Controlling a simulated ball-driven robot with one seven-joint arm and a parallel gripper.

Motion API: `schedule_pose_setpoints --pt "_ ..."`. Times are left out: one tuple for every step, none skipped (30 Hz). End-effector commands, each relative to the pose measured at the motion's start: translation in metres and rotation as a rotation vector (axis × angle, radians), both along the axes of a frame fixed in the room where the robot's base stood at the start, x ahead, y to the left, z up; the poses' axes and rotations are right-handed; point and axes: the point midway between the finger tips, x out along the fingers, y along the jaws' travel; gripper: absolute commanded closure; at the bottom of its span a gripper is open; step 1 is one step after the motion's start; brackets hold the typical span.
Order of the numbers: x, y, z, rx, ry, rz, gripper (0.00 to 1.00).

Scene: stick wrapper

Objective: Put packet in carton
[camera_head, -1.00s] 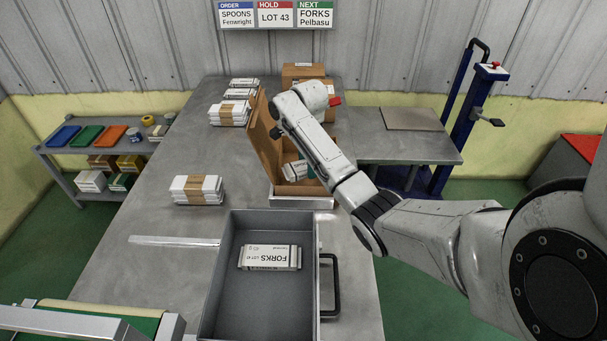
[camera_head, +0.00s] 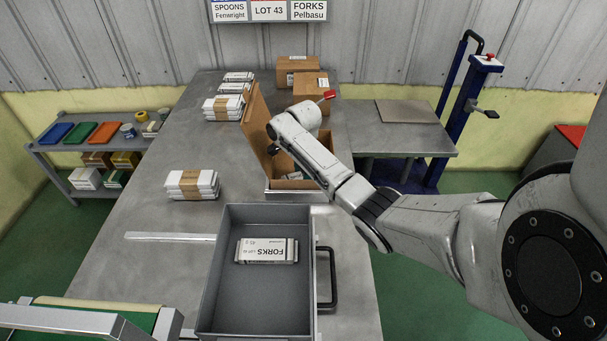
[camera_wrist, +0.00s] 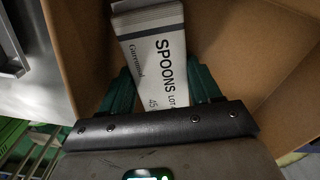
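A white packet (camera_wrist: 165,55) labelled SPOONS, with a lot number that looks like 45, lies between the two green fingers of my gripper (camera_wrist: 160,78) in the wrist view. The fingers sit against its two long sides. The packet is inside the open brown carton (camera_wrist: 238,45), near its walls. I cannot tell whether it touches the floor. In the head view the carton (camera_head: 257,125) has a tall flap raised on its left, and my wrist covers most of its opening. A small part of white packaging (camera_head: 292,177) shows inside its front.
A grey tray (camera_head: 262,311) in front holds a FORKS packet (camera_head: 266,250). Banded packet stacks (camera_head: 192,185) stand on the table's left. Closed cartons (camera_head: 298,70) stand behind the open one. A wall sign (camera_head: 268,11) hangs above.

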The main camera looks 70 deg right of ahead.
Motion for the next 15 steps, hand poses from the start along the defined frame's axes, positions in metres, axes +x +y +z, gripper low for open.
schedule_pose_setpoints --pt "0.0000 0.0003 -0.0002 0.001 0.001 0.000 0.32" --pt "0.0000 0.0003 -0.0002 0.001 0.001 0.000 0.30" --pt "0.0000 0.0003 -0.0002 0.001 0.001 0.000 0.26" --pt "-0.0001 0.0002 -0.0002 0.001 0.001 0.000 0.23" --pt "0.0000 0.0003 -0.0001 0.001 0.001 0.000 0.20" --pt "0.0000 0.0003 -0.0001 0.001 0.001 0.000 0.16" --pt "0.0000 0.0003 -0.0001 0.001 0.001 0.000 0.13" --pt "0.0000 0.0003 -0.0001 0.001 0.001 0.000 0.12" --pt "0.0000 0.0003 -0.0001 0.001 0.001 0.000 0.12" --pt "0.0000 0.0003 -0.0001 0.001 0.001 0.000 0.12" --pt "0.0000 0.0003 -0.0001 0.001 0.001 0.000 0.12" --pt "0.0000 0.0003 0.0000 0.000 0.000 0.000 0.12" --pt "0.0000 0.0003 0.0000 0.001 0.001 0.000 0.12" --pt "0.0001 0.0002 0.0002 0.000 0.000 0.000 0.12" --pt "-0.0001 0.0001 0.0011 0.000 0.000 0.000 0.12"
